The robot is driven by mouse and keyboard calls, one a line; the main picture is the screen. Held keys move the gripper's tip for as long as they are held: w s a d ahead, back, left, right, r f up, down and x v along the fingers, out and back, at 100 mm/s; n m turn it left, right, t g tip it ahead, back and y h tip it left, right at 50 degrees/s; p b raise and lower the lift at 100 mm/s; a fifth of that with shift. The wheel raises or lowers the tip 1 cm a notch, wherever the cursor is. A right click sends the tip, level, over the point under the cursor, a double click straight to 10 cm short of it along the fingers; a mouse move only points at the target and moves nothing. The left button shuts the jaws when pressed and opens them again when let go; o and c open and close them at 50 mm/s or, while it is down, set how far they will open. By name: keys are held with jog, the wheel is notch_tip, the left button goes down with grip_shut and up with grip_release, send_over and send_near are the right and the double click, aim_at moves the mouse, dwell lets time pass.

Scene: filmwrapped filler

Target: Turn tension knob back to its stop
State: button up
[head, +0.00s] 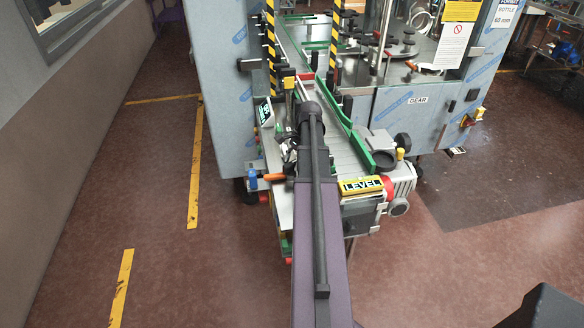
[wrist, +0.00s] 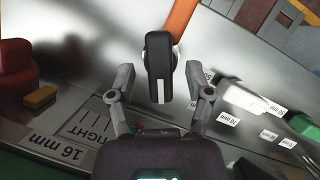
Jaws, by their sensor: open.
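In the wrist view a black knob (wrist: 157,52) with a white line down its end stands between the fingers of my gripper (wrist: 160,76). It looks like the tension knob, but no label on it is readable. My fingers are open, one on each side of the knob, with visible gaps. An orange bar (wrist: 184,20) runs up behind the knob. In the head view my arm (head: 318,220) reaches over the conveyor end and hides the knob and most of the gripper.
In the head view the conveyor (head: 345,155) has a green guide rail (head: 357,148) and a yellow "LEVEL" sign (head: 361,185).

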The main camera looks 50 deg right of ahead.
jog(key=shift+a+f, duration=0.1)
jog(key=shift+f, duration=0.15)
jog(key=shift+c, duration=0.2)
grip_shut()
jog(key=shift+n, duration=0.4)
